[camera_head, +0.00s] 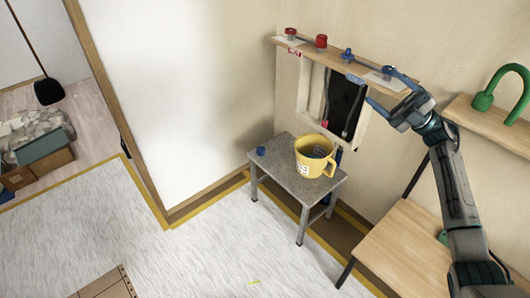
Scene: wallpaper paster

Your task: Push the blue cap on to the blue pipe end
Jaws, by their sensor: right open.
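A small blue cap (261,151) lies on the left part of a grey stool (283,163). Two thin pipes hang in the wall opening under the shelf. One has a reddish lower end (325,123); the lower end of the other pipe (346,132) is small and dark, and I cannot tell its colour clearly. My right gripper (379,85) is open, its fingers pointing left near the shelf's right end, above and right of the stool. Its upper fingertip overlaps a blue fitting on the shelf; I cannot tell whether they touch. My left gripper is out of view.
A yellow mug (309,162) stands on the stool beside the cap. The wooden shelf (333,57) carries red fittings (321,42) and a blue fitting (347,55). A green curved pipe (492,88) stands on the right shelf. A wooden table (405,250) is below.

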